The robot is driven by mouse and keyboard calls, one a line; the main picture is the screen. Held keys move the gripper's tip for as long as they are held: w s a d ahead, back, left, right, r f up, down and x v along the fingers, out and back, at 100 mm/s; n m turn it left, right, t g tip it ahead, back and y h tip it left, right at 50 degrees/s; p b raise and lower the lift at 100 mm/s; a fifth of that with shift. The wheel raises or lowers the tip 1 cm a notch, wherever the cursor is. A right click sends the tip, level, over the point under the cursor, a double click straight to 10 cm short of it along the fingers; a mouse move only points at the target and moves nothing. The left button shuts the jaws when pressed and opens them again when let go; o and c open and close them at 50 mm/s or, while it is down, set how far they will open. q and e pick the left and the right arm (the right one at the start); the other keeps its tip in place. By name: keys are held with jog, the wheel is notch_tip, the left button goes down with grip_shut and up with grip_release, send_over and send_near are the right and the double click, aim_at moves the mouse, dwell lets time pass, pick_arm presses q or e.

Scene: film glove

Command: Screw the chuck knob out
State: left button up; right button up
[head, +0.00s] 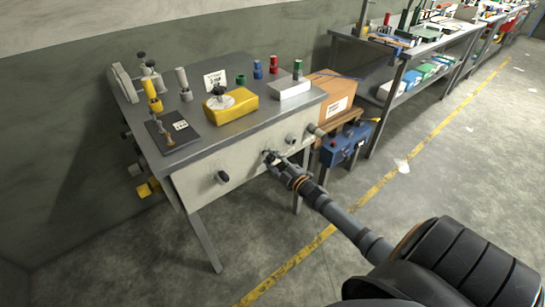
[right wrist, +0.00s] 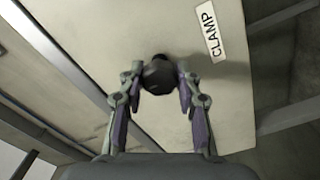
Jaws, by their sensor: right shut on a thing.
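The chuck knob (right wrist: 158,74) is dark and round on the pale front panel (right wrist: 130,30) of the bench, with a label (right wrist: 208,37) reading CLAMP beside it. My right gripper (right wrist: 159,82) has its fingers on both sides of the knob and is shut on it. In the head view the right gripper (head: 271,157) is at the panel's middle and its fingers largely hide the knob. My left gripper is not in view.
Another black knob (head: 222,176) sticks out of the panel to the left. A blue box (head: 345,143) and a cardboard box (head: 333,93) are right of the bench. A yellow block (head: 230,104) lies on the bench top. The floor in front is clear.

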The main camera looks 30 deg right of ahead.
jog(key=shift+n, duration=0.4)
jog(key=o, duration=1.2)
jog(key=shift+s, duration=0.1)
jog(key=s, duration=0.8)
jog(key=s+d, duration=0.1)
jog(key=s, duration=0.2)
jog(key=shift+s, duration=0.4)
